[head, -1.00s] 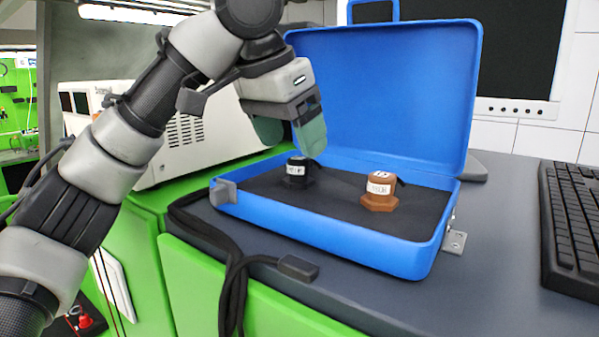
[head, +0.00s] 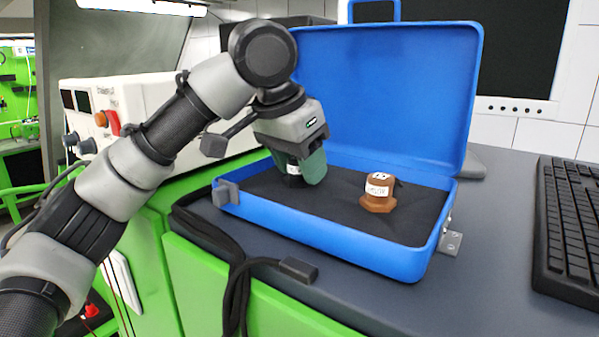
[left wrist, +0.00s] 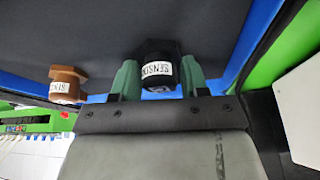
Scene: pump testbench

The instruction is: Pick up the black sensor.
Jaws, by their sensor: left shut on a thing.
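The black sensor (head: 294,171) with a white label is at the left of the open blue case, mostly hidden behind my fingers in the head view. In the left wrist view the black sensor (left wrist: 158,68) sits between the two green fingers. My left gripper (head: 300,172) is shut on it, low over the case's dark lining; it also shows in the left wrist view (left wrist: 157,82). Whether the sensor still touches the lining I cannot tell. My right gripper is not in view.
A brown sensor (head: 378,192) stands in the blue case (head: 330,237), to the right. The raised lid (head: 390,95) stands behind. A black cable (head: 240,270) hangs over the bench's front edge. A keyboard (head: 568,225) lies at right; the bench between is clear.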

